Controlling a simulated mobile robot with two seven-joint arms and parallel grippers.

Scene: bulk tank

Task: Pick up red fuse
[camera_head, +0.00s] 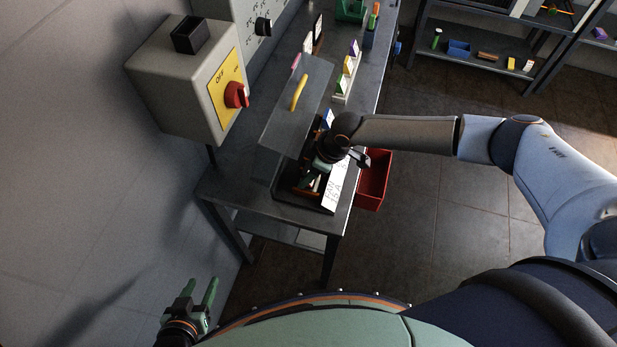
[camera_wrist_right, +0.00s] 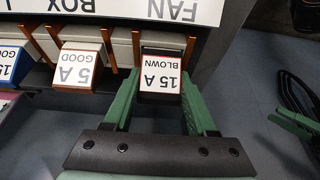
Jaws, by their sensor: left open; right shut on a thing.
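A fuse with a red-edged label reading "15 A BLOWN" (camera_wrist_right: 160,76) sits between the green fingers of my right gripper (camera_wrist_right: 160,92) in the right wrist view. The gripper is shut on it. The fuse is in line with the row in the fuse box (camera_wrist_right: 225,40), at brown clips; I cannot tell if it is still seated. In the head view my right gripper (camera_head: 334,158) is over the fuse box (camera_head: 333,192) and hides the fuse. My left gripper (camera_head: 200,288) is open and empty at the lower left, away from the table.
Beside it are fuses marked "5 A GOOD" (camera_wrist_right: 77,67) and "15 A GOOD" (camera_wrist_right: 10,65). The box's grey lid (camera_head: 285,105) with a yellow handle stands open. A switch box (camera_head: 180,75) with a red knob is on the wall. A red bin (camera_head: 373,182) is at the table's right edge.

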